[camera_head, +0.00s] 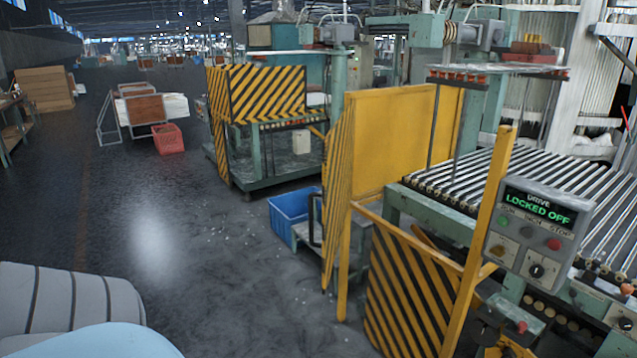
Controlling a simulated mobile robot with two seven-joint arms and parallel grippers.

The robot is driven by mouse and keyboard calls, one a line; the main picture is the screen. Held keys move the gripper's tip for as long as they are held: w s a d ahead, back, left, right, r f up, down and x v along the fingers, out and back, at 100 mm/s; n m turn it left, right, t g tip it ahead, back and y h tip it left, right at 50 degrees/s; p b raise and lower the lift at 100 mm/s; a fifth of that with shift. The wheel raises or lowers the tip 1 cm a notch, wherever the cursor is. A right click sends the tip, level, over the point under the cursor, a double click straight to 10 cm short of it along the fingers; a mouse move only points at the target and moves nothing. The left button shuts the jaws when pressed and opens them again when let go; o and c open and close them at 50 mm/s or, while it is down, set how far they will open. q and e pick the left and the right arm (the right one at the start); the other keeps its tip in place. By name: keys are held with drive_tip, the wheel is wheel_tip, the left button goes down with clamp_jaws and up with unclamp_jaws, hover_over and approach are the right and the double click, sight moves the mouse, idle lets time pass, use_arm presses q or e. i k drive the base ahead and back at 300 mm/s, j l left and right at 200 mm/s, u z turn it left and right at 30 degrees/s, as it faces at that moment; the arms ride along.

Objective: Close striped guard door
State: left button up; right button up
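The striped guard door (338,190) is a tall yellow panel with black diagonal stripes, seen nearly edge-on near the middle. It stands swung out toward the aisle, at an angle to the yellow guard frame (343,265). A dark upright handle (312,220) shows at its left edge. A plain yellow panel (392,138) stands behind it, and a lower striped panel (410,290) fills the frame to its right. The opening above that lower panel shows the roller table (470,180). Neither of my grippers is in view.
A control box (538,235) reading "DRIVE LOCKED OFF" hangs on a yellow post at right. A blue crate (290,215) sits close left of the door. Another striped machine guard (265,95) stands behind. The dark aisle floor (150,230) at left is mostly clear.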

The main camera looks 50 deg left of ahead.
sight(329, 169)
drive_tip(key=k+j+u, duration=0.35)
drive_tip(key=j, duration=0.3)
drive_tip(key=k+j+u, duration=0.15)
drive_tip(key=j, duration=0.25)
drive_tip(key=k+j+u, duration=0.2)
drive_tip(key=j, duration=0.15)
drive_tip(key=j+u, duration=0.15)
drive_tip(key=j, duration=0.25)
